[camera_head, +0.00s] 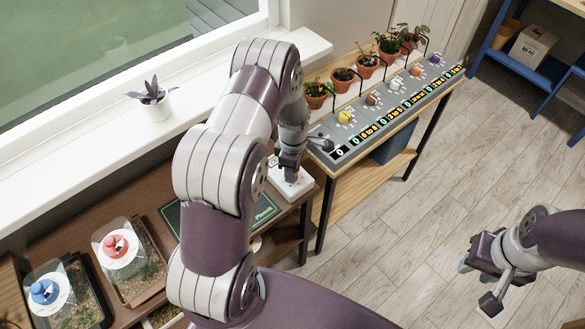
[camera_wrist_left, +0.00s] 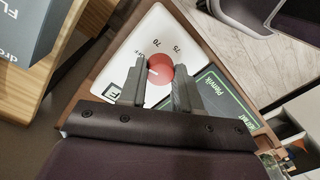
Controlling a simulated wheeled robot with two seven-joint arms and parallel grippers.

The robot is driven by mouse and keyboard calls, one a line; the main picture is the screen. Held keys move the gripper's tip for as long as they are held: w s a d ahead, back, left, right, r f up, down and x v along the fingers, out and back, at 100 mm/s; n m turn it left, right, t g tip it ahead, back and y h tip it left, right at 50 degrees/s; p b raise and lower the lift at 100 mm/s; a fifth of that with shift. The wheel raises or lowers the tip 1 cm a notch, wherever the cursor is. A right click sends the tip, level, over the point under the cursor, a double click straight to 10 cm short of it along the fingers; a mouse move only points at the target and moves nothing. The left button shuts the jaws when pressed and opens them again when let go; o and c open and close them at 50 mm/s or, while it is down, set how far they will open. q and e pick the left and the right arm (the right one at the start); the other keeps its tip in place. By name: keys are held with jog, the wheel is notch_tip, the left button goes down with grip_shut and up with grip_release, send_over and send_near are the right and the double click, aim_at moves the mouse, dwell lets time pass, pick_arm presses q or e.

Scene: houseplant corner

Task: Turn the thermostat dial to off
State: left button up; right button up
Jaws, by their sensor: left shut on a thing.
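The thermostat is a white plate (camera_head: 297,188) at the right end of the brown bench. In the left wrist view the plate (camera_wrist_left: 152,30) shows a red dial (camera_wrist_left: 160,62) with numbers such as 70 and 75 around it. A white mark on the dial points toward the left finger. My left gripper (camera_head: 289,172) is over the plate, its fingers shut on the dial from both sides. In the head view the gripper mostly hides the dial. My right gripper (camera_head: 479,281) is open and empty above the floor at the right, far from the thermostat.
A dark green mat (camera_head: 262,210) lies beside the thermostat. Lidded trays with a red knob (camera_head: 113,243) and a blue knob (camera_head: 43,291) stand at left. A long panel (camera_head: 392,108) with coloured knobs and potted plants (camera_head: 318,95) stands behind. The floor at right is clear.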

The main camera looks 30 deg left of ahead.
dwell(0.3)
pick_arm(q)
jog(key=shift+r, duration=0.1)
jog(key=o, duration=1.1)
jog(key=shift+c, duration=0.2)
notch_tip(320, 180, up, 13)
jog(key=shift+w+f, duration=0.2)
jog(key=shift+w, duration=0.05)
